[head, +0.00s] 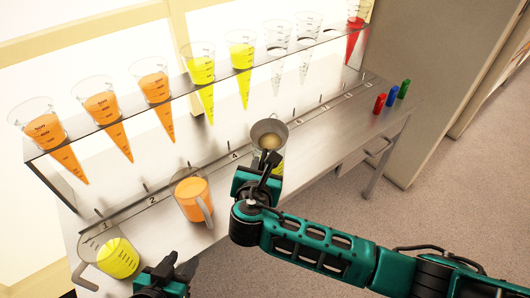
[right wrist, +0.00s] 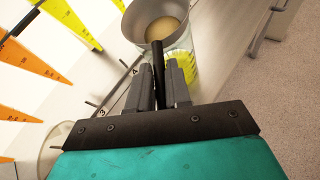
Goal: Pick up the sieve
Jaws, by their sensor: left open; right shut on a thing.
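The sieve (head: 269,133) is a round grey metal bowl with a dark handle. In the head view it sits at or just above the top of a clear beaker (head: 278,163) with some yellow in it, right of the table's middle. In the right wrist view the sieve bowl (right wrist: 157,20) is at the top, with the beaker (right wrist: 186,62) below it. My right gripper (right wrist: 160,75) is shut on the sieve's handle (right wrist: 158,62). Whether the bowl touches the beaker I cannot tell. My left gripper (head: 177,272) is open and empty at the bottom, near the table's front edge.
An orange-filled jug (head: 192,194) and a yellow-filled jug (head: 117,257) stand on the metal table to the left. A rack (head: 222,91) behind holds several cones, some orange, yellow, red or empty. Red, blue and green markers (head: 391,96) stand at the right end.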

